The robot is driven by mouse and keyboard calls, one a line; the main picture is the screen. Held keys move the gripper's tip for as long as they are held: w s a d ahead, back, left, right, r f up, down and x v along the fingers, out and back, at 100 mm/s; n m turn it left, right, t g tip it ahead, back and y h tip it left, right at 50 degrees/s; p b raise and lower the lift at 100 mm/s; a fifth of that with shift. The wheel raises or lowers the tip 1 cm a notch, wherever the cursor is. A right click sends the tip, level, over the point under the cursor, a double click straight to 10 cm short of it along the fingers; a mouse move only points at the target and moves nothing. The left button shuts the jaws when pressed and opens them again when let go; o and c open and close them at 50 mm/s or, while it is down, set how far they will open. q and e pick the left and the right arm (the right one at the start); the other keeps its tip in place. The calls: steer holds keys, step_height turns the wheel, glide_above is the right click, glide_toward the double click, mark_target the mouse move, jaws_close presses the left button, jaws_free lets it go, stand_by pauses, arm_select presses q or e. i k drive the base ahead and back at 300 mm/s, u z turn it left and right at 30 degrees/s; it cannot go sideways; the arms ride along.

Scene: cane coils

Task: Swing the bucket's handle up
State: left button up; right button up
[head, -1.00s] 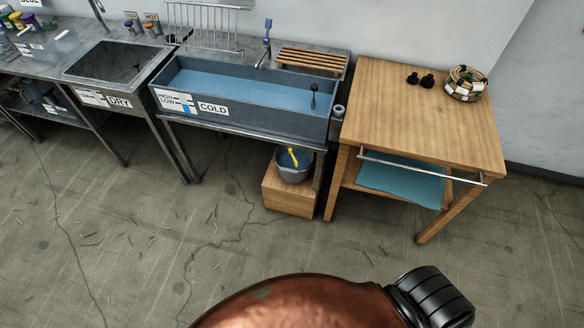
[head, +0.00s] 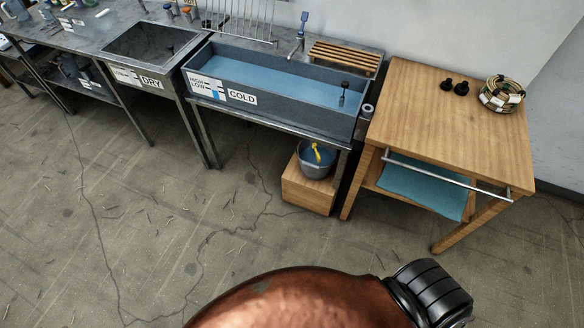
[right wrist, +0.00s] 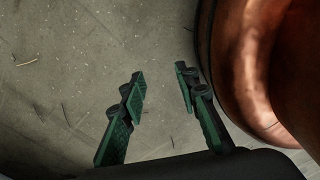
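The grey bucket (head: 316,166) stands on a low wooden box (head: 307,190) beneath the right end of the cold sink. A yellow piece (head: 316,151) shows at the bucket's opening; I cannot tell how the handle lies at this size. My right gripper (right wrist: 160,88) shows in the right wrist view, its two green-padded fingers apart with only bare floor between them. It is well away from the bucket, beside a copper-coloured rounded part of mine. My left gripper is in neither view.
The cold sink (head: 270,97) and its bench stand above and behind the bucket. A sink leg is close to the box. A wooden table (head: 450,108) with a front rail (head: 440,172) and teal cloth stands right. The floor in front is clear.

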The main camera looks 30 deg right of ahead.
mark_target(303, 162)
steer(key=u, duration=0.7)
steer(key=i, duration=1.95)
steer(key=z, duration=3.05)
